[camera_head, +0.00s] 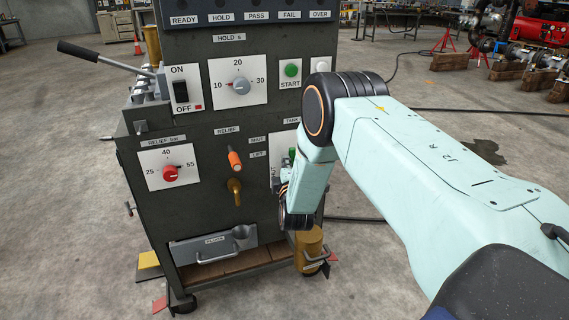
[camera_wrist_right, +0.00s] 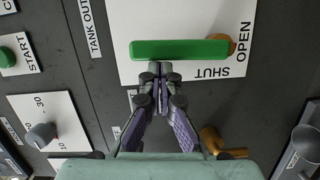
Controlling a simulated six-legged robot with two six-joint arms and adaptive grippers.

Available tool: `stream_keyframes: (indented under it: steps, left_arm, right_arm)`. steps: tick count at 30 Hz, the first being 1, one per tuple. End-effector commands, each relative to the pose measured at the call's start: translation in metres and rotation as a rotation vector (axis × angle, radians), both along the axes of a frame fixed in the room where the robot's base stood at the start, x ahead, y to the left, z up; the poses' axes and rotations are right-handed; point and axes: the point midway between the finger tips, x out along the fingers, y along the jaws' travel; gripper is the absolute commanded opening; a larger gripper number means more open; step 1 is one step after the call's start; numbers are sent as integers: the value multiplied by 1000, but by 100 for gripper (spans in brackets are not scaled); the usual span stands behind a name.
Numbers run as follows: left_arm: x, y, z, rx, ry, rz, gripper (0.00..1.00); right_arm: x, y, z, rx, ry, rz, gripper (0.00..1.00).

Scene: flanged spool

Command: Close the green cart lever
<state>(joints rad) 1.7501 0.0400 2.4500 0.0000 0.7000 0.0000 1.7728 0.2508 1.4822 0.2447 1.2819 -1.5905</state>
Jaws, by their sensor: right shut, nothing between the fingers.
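The green lever (camera_wrist_right: 180,49) is a long bar lying across the wrist view, with its brass pivot (camera_wrist_right: 232,42) at the right end. It sits on a white plate (camera_wrist_right: 150,18) marked OPEN and SHUT. My right gripper (camera_wrist_right: 157,75) is shut and empty, its fingertips just below the lever's left half in that view. I cannot tell whether they touch it. In the head view only a small green part of the lever (camera_head: 292,154) shows beside my right arm, which hides most of the gripper. My left gripper is not in view.
The dark cart panel carries a hold dial (camera_head: 240,86), a START button (camera_head: 291,70), a red relief knob (camera_head: 169,174), an orange lever (camera_head: 235,161) and a brass handle (camera_head: 235,191). The brass handle also shows near the gripper in the wrist view (camera_wrist_right: 213,142).

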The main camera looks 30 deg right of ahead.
Motion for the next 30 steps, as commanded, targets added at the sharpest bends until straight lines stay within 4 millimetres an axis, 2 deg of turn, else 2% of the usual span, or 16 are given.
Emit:
stream_keyframes:
  steps: [8, 18, 30]
  left_arm:
    - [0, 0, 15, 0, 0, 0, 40]
    - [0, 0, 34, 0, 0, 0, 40]
    - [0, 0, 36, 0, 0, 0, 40]
  right_arm:
    - [-4, -13, 5, 139, -32, -4, 0]
    - [-10, -40, 4, 448, -107, -4, 0]
    - [-17, -69, -10, 817, -195, -4, 0]
